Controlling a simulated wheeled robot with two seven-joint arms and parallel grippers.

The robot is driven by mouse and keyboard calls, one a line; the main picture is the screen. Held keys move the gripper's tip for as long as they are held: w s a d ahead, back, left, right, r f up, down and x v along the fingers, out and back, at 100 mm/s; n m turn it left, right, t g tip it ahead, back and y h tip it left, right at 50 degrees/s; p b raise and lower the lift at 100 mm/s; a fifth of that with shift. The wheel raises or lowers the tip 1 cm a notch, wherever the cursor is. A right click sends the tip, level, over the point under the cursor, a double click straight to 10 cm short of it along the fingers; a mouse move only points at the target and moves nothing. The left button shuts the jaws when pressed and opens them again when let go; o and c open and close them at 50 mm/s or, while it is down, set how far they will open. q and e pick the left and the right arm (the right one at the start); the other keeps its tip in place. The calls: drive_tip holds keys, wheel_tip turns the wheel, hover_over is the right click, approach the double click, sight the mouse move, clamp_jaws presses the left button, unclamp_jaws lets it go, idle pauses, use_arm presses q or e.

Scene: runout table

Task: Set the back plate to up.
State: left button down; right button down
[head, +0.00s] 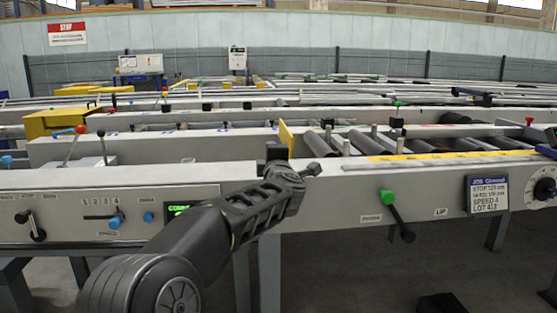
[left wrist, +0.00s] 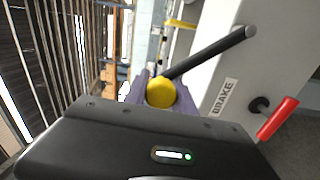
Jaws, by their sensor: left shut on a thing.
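My left gripper (left wrist: 161,88) is shut on a yellow ball knob (left wrist: 161,92) in the left wrist view, one finger on each side of it. A dark rod (left wrist: 208,54) with a grey end runs from beside the knob toward the machine's pale front. In the head view my left arm reaches up from the lower left, with its hand (head: 283,168) at the table's front rail; the knob is hidden there. A yellow plate (head: 286,138) stands upright just behind the hand. I cannot tell how it links to the knob. My right gripper is not in view.
On the front panel are a green-knobbed lever (head: 396,215), an "UP" label (head: 441,212), a job card (head: 487,194) and a dial (head: 544,188). Dark rollers (head: 375,143) lie right of the plate.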

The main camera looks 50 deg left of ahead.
use_arm(q)
drive_tip(key=shift+d+f, duration=0.1)
drive_tip(key=shift+f, duration=0.15)
drive_tip(key=shift+n, duration=0.3)
drive_tip(key=c, duration=1.3)
unclamp_jaws()
drive_tip(key=shift+o, duration=1)
drive_tip(key=shift+s, duration=0.1)
drive_tip(key=v, duration=0.7)
drive_tip(key=shift+s+d+p, duration=0.2)
drive_tip(key=shift+d+p, duration=0.05)
drive_tip(key=shift+p, duration=0.2)
